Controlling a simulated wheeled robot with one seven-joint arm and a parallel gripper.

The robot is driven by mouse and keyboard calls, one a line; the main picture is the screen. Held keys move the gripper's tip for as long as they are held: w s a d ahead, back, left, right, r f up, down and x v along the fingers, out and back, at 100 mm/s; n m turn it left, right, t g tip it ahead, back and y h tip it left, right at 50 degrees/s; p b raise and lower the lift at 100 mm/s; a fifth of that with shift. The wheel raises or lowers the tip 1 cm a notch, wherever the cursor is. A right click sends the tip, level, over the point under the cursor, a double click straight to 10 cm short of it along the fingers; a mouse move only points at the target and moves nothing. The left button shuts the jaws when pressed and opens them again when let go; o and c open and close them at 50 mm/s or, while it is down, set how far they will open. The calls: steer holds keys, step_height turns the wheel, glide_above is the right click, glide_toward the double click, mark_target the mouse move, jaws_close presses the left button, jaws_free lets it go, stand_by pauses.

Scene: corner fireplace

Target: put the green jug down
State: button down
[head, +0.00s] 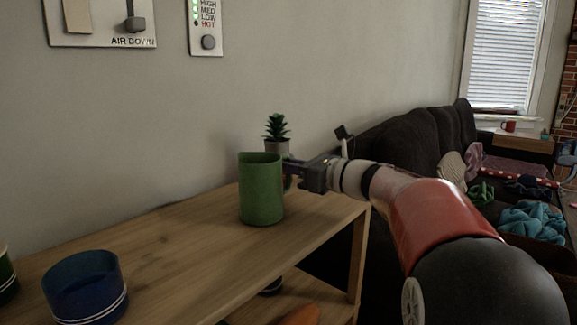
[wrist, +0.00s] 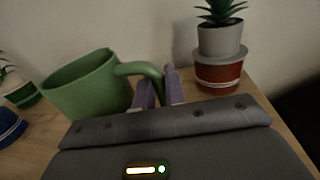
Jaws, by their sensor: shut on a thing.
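The green jug (head: 261,190) is upright over the right end of the wooden shelf top in the head view. It also shows in the wrist view (wrist: 85,90), with its handle toward my gripper. My gripper (head: 290,172) comes from the right and is shut on the jug's handle. In the wrist view the two fingertips (wrist: 160,88) close around the handle. Whether the jug's base touches the wood or hangs just above it, I cannot tell.
A potted plant (head: 277,135) stands behind the jug, on a red container (wrist: 218,76) in the wrist view. A blue bowl (head: 85,288) stands at the front left of the wooden shelf top (head: 165,245). The wood between bowl and jug is clear. A dark sofa (head: 400,140) lies beyond.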

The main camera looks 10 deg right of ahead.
steer(key=c, duration=1.5)
jaws_free()
steer(key=shift+f, duration=0.1)
steer(key=shift+o, duration=0.2)
steer(key=shift+r, duration=0.2)
steer(key=v, duration=1.2)
steer(key=shift+s, duration=0.1)
